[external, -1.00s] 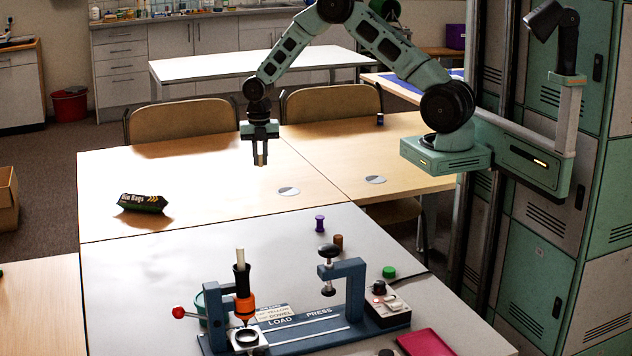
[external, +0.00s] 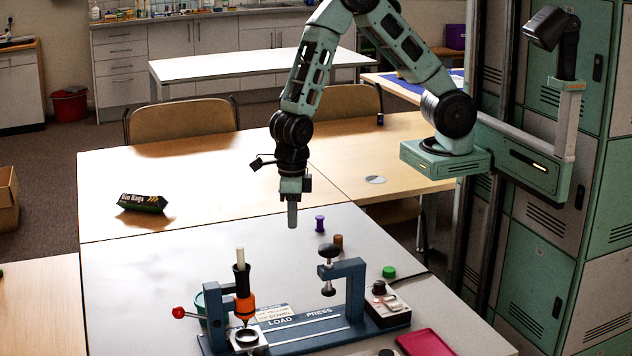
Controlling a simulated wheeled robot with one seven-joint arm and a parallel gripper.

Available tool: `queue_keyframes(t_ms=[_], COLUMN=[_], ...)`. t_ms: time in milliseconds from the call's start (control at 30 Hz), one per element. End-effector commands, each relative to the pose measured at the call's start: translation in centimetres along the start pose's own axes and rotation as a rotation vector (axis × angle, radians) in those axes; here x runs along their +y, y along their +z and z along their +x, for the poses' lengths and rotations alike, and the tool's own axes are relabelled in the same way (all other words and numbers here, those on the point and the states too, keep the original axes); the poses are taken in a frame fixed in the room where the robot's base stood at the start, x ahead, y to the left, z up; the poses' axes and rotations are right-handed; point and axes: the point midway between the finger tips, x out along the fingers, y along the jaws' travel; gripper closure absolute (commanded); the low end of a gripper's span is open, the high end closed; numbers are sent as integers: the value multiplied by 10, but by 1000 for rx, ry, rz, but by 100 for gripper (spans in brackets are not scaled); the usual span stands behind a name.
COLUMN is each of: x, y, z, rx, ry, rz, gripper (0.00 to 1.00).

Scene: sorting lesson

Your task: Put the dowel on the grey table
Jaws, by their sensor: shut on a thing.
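My gripper (external: 292,218) points straight down above the back part of the grey table (external: 150,265), with a gap below its fingertips. I see it edge-on, with the near finger covering what is between the jaws. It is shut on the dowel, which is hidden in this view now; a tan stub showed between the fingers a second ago. The grey table is the near one, with a pale top. Another pale rod (external: 240,256) stands upright in the black and orange holder of the press on that table.
The blue press rig (external: 325,325) fills the table's front middle, with a red-knobbed lever at left. A purple spool (external: 320,223), a brown cylinder (external: 338,241) and a green cap (external: 389,272) stand to the right. A red tray (external: 425,343) lies front right. The table's left part is clear.

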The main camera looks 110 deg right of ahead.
Motion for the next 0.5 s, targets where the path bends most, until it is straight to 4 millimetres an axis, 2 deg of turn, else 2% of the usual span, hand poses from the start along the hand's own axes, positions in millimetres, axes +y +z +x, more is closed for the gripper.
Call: queue_keyframes(t_ms=[67,200,267,500], x=[18,33,36,38], y=[-20,-40,-44,-47], z=[0,0,4,46], rx=[0,1,2,4], ry=[2,2,3,2], rz=[-94,-187,-206,-217], gripper=[100,100,100,100])
